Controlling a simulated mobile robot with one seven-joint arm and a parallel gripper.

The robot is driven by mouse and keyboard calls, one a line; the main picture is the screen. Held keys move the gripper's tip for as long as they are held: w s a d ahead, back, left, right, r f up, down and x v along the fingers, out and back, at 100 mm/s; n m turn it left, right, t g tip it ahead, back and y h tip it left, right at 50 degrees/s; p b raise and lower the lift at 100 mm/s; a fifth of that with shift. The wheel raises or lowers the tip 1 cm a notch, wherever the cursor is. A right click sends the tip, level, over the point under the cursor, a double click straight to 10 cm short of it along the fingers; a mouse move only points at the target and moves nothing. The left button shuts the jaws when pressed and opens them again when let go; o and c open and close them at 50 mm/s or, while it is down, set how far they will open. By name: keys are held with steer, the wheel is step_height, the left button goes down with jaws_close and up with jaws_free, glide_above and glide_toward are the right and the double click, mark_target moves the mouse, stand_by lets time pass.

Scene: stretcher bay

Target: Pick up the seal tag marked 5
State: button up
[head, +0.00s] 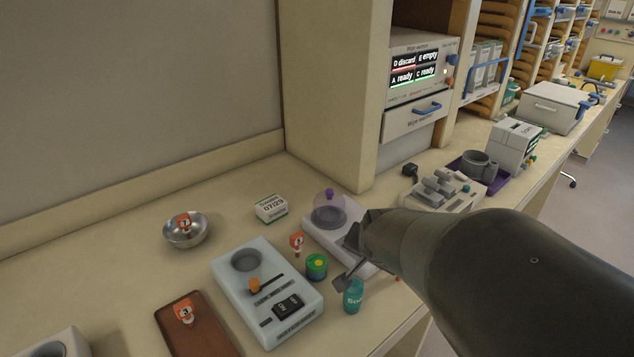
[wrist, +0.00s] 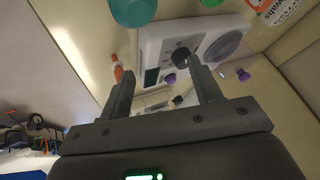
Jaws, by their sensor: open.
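Three orange-and-white seal tags show in the head view, with digits too small to read surely. One tag (head: 297,242) stands on the counter between two grey-white devices, another tag (head: 184,223) is in a metal bowl, and a third tag (head: 184,313) lies on a brown tray. I cannot tell which is marked 5. My gripper (head: 348,262) is open and empty, above the counter to the right of the standing tag. In the wrist view my gripper (wrist: 160,68) has nothing between its fingers; an orange piece (wrist: 117,72), perhaps a tag, shows beside the left finger.
A green-lidded jar (head: 316,266) and a teal bottle (head: 352,296) stand near my gripper. A device with a sliding lever (head: 265,290) lies left of them, and a clear-domed device (head: 328,211) behind. The metal bowl (head: 187,237) and brown tray (head: 205,330) are further left.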

steer(key=w+a+f+m+y, duration=0.2)
steer(key=w+a+f+m, duration=0.1)
steer(key=w+a, duration=0.2)
steer(key=m+t+y, duration=0.2)
steer(key=m+y, duration=0.4)
steer(key=m, duration=1)
glide_toward(299, 238)
steer(key=shift+w+d+f, duration=0.15)
steer(key=shift+w+f, duration=0.3)
steer(key=shift+f, duration=0.05)
steer(key=shift+w+d+f, duration=0.15)
steer(key=shift+w+f, duration=0.3)
steer(key=shift+f, duration=0.05)
steer(key=m, duration=0.1)
steer(key=s+m+y, duration=0.1)
steer(key=shift+s+r+m+t, duration=0.3)
steer(key=shift+r+m, duration=0.1)
steer(key=shift+a+r+x, duration=0.1)
steer(key=shift+x, duration=2.6)
steer(key=shift+a+r+x, duration=0.1)
steer(key=shift+a+x, duration=0.05)
steer(key=shift+x, duration=2.5)
steer(key=shift+s, duration=0.1)
